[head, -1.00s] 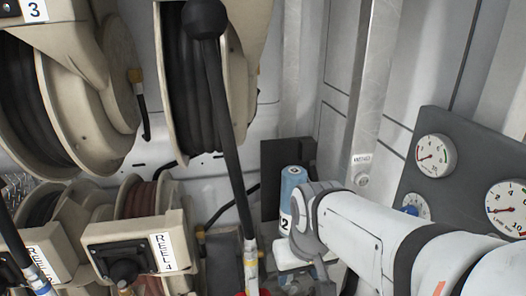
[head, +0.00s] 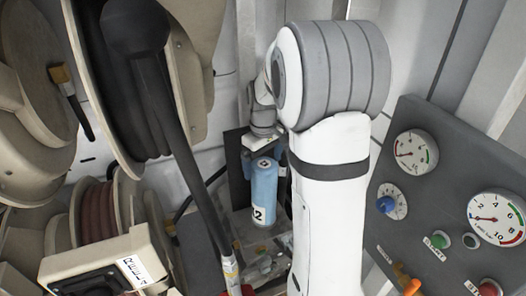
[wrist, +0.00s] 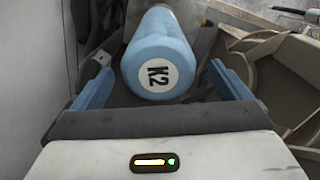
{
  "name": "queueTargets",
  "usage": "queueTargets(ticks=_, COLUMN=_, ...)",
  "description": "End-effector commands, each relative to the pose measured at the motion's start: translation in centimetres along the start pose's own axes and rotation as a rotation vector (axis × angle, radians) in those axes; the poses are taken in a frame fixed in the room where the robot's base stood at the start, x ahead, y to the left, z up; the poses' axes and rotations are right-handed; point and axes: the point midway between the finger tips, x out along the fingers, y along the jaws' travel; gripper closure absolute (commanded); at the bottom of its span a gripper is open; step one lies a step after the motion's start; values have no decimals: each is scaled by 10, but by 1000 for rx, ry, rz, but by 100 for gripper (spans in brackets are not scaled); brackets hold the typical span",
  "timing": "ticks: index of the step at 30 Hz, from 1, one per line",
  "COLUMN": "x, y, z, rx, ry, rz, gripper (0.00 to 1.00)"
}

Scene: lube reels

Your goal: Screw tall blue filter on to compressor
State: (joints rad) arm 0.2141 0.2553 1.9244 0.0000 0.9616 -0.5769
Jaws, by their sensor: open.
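The tall blue filter (head: 264,190) stands upright in the head view, with a "2" label visible low on its side. In the wrist view its end with a round white K2 label (wrist: 158,72) faces the camera. My gripper (head: 262,147) is at the filter's top in the head view. In the wrist view the blue fingers of my gripper (wrist: 158,62) are open, one on each side of the filter, with gaps showing. Whether the filter's lower end is seated on something is hard to tell. I cannot clearly make out the compressor.
Large beige hose reels (head: 190,60) crowd the left, with a black hose and ball stop (head: 136,25) hanging in front. A grey gauge panel (head: 455,190) with dials and knobs stands on the right. A dark plate (head: 236,175) is behind the filter.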

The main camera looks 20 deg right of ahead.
Motion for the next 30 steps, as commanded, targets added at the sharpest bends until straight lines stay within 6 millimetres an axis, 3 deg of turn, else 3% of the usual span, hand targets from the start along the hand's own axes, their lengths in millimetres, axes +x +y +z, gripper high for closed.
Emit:
queueTargets(ticks=9, x=46, y=3, z=3, rx=11, ry=-2, rz=-2, gripper=4)
queueTargets(ticks=22, x=58, y=4, z=4, rx=13, ry=-1, rz=0, gripper=4)
queueTargets(ticks=30, x=58, y=4, z=4, rx=13, ry=0, rz=0, gripper=25)
